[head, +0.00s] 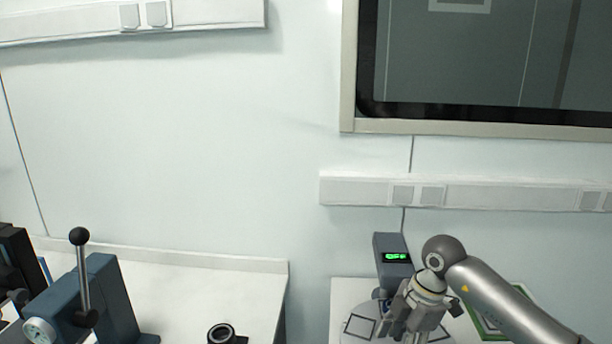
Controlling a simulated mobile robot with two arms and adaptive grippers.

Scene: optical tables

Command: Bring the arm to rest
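My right arm (505,305) comes in from the lower right. Its gripper (408,328) points down over the right table (345,292), just in front of a dark grey device (390,243) with a green lit display that seems to read "OFF". The fingertips are at the bottom edge of the view, so I cannot tell whether they are open or shut, and I see no held object. My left arm and gripper are not in view.
On the left table (215,290) stand a blue-grey lever press (112,290) with a dial and a black ring-shaped part (221,333). A green-edged item (487,325) lies behind my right arm. A gap separates the tables. Wall trunking (500,192) and a window (480,60) are above.

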